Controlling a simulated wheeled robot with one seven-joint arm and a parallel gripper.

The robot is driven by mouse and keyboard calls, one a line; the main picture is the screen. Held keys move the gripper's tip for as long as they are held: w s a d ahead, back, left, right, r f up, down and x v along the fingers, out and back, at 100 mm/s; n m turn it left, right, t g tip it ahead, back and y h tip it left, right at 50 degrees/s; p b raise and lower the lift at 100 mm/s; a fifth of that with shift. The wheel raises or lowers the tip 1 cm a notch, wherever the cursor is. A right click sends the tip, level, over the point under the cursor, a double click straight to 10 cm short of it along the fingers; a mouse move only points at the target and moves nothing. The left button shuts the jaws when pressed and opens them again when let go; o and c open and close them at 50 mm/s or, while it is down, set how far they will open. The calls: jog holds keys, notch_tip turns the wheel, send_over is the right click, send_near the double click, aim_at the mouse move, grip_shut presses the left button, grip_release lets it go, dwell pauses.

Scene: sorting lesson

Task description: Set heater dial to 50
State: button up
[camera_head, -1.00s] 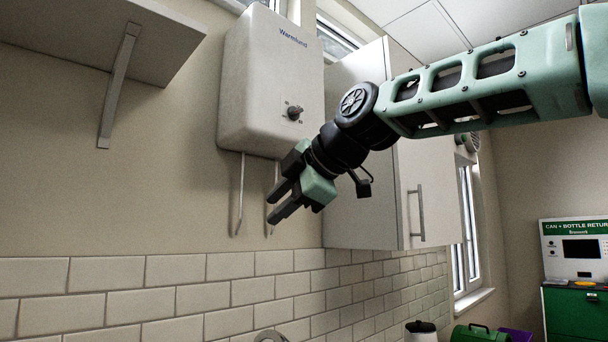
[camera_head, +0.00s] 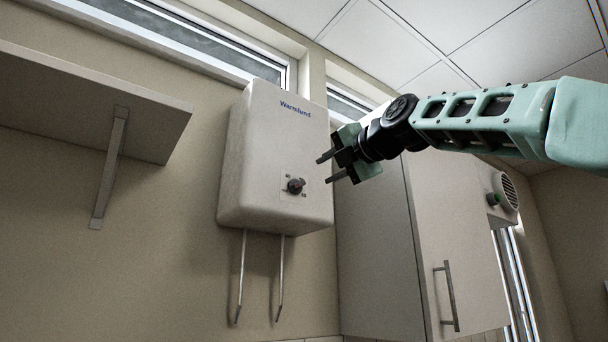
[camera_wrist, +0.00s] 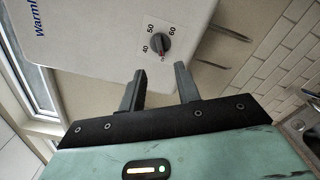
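The white wall heater (camera_head: 265,150) carries a dark round dial (camera_head: 295,186) low on its front. In the wrist view the dial (camera_wrist: 158,44) shows the marks 40, 50 and 60 around it. A small red mark sits at the dial's lower edge in that view, on the side away from 50 and nearer my gripper; its exact reading is too small to tell. My gripper (camera_head: 325,170) is open and empty, right of the dial and slightly above it in the head view. In the wrist view its two fingers (camera_wrist: 160,72) are apart, short of the dial and not touching it.
Two pipes (camera_head: 241,275) hang below the heater. A wall cabinet (camera_head: 375,250) stands close on the right, behind my gripper. A bracketed shelf (camera_head: 90,100) is at the left. A vent unit (camera_head: 505,195) is farther right.

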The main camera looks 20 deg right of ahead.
aim_at(300, 184)
jog(key=p+x, duration=0.5)
jog(key=x, duration=0.4)
jog(key=shift+w+r, duration=0.1)
jog(key=shift+w+a, duration=0.25)
jog(key=shift+w, duration=0.2)
grip_shut()
